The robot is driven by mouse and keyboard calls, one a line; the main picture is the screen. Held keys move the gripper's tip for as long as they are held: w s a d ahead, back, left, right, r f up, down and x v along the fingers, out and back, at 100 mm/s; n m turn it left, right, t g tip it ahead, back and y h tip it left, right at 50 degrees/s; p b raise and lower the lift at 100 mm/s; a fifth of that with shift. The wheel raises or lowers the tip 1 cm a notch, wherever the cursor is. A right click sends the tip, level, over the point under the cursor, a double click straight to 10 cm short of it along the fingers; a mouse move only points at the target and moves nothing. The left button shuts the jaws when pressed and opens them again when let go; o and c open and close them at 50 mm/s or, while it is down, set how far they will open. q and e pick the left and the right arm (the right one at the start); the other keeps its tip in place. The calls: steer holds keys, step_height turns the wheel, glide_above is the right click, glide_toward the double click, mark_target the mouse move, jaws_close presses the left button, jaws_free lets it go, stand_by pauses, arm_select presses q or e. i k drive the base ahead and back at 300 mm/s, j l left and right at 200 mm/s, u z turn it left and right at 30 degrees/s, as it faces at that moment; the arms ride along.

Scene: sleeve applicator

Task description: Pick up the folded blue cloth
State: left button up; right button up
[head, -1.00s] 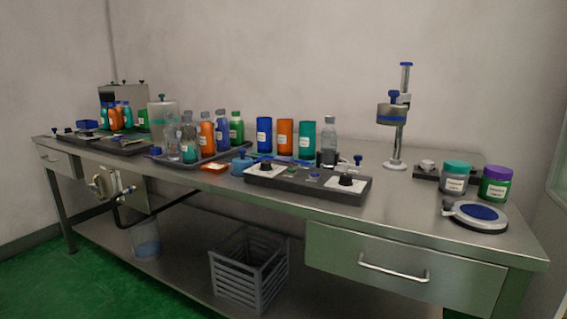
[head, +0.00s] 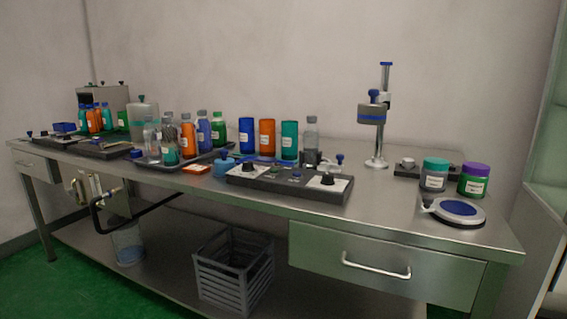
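I cannot make out a folded blue cloth with certainty. A flat blue strip (head: 262,160) shows on the steel table (head: 400,207) behind the dark control panel, partly hidden by it and too small to identify. A small blue block-like item (head: 64,127) sits at the table's far left end. Neither of my grippers is in the head view.
The control panel (head: 290,186) stands near the front edge. Several bottles stand on a dark tray (head: 150,161), beside blue, orange and teal cylinders (head: 267,139). A post stand (head: 384,120), two jars (head: 434,174) and a round blue-topped disc (head: 457,209) are right.

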mark_target(262, 158)
steer(key=i+j+z, duration=0.25)
steer(key=j+z, duration=0.25)
steer(key=i+j+z, duration=0.25)
steer(key=k+j, duration=0.05)
steer(key=k, duration=0.05)
